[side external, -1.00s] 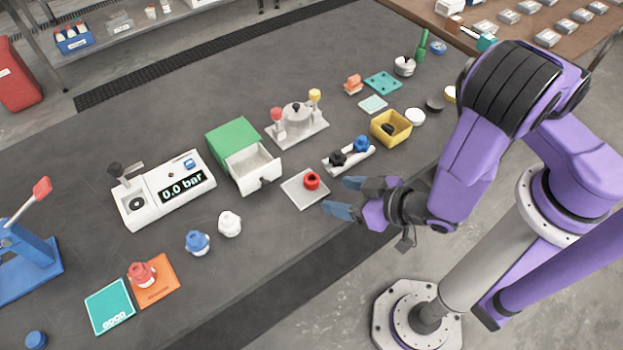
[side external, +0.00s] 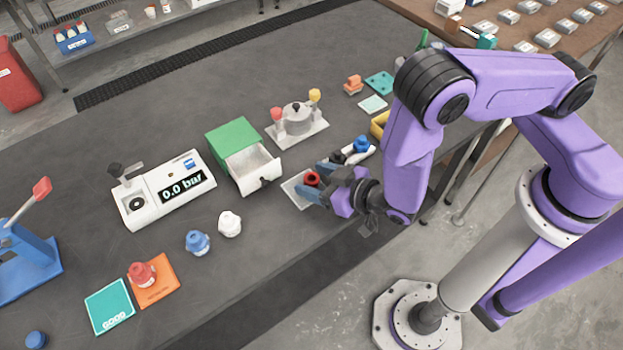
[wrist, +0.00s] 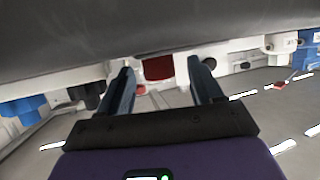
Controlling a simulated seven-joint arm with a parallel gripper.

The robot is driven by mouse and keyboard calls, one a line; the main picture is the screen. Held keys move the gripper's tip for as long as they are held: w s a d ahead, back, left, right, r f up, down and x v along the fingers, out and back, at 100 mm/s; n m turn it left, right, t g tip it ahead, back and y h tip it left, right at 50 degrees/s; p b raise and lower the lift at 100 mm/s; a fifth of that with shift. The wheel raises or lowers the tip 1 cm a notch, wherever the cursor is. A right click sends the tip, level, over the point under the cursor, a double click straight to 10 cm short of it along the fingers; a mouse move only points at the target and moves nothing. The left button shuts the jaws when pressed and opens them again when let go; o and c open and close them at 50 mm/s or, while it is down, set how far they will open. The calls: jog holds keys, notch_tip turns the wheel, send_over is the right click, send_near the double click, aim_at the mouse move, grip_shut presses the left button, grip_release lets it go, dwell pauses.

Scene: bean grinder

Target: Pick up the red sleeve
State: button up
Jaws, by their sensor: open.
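The red sleeve (side external: 312,178) is a short red ring on a light grey square plate (side external: 291,188) near the table's front edge. My gripper (side external: 313,181) is open, its blue-grey fingers reaching to the sleeve from the right. In the side view one finger lies in front of the sleeve and the other is partly hidden behind it. In the wrist view the red sleeve (wrist: 158,68) shows between and beyond the two open fingertips (wrist: 160,72). I cannot tell whether a finger touches it.
A white holder (side external: 368,153) with a black knob (side external: 338,157) and a blue knob (side external: 361,144) stands just behind my gripper. A green-topped box (side external: 232,139) with an open white drawer (side external: 252,165) is behind left. A white knob piece (side external: 230,223) stands left; table between is clear.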

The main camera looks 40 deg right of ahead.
jog(key=shift+c, duration=0.3)
jog(key=c, duration=1.1)
jog(key=shift+o, duration=0.2)
jog(key=shift+r, duration=0.1)
